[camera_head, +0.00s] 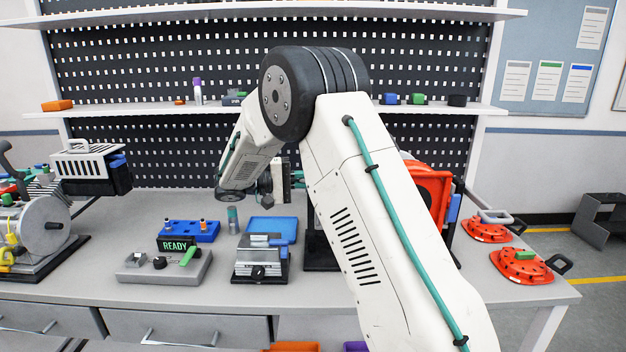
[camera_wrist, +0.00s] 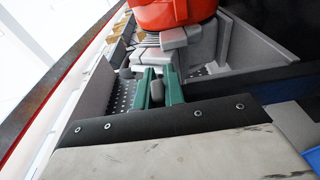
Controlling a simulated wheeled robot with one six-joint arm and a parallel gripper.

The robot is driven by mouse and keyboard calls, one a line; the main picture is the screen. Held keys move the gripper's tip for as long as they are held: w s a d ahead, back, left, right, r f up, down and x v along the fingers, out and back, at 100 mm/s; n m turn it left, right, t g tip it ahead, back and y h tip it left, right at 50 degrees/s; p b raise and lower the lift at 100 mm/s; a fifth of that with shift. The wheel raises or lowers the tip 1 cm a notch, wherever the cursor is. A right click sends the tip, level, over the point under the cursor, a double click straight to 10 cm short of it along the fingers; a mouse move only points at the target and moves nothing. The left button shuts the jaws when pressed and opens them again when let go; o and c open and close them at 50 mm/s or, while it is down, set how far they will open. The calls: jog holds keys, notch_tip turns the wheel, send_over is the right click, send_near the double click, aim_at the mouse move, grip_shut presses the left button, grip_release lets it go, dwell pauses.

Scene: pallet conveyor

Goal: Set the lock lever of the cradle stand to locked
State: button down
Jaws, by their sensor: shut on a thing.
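My gripper (camera_wrist: 158,76) shows in the wrist view with its two green fingers closed around a small grey piece (camera_wrist: 157,92), which seems to be the lock lever's grip. The fingers mostly cover it, so the lever's position cannot be told. Beyond them, grey blocks and plates of the cradle stand (camera_wrist: 222,42) lie under a red-orange rounded body (camera_wrist: 172,12). In the head view, my gripper (camera_head: 298,178) points right toward the stand. My arm hides most of the stand; its black base (camera_head: 320,256) and the red body (camera_head: 432,190) show on either side.
The bench holds a grey vise (camera_head: 260,272), a blue tray (camera_head: 273,226) and a READY box (camera_head: 165,265) left of the stand. Two red discs with handles (camera_head: 525,267) lie at the right end. A shelf (camera_head: 210,109) crosses behind my arm.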

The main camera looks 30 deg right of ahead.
jog(key=shift+a+g, duration=0.15)
jog(key=shift+g, duration=0.15)
jog(key=c, duration=1.8)
grip_release()
jog(key=shift+w, duration=0.1)
jog(key=shift+o, duration=0.2)
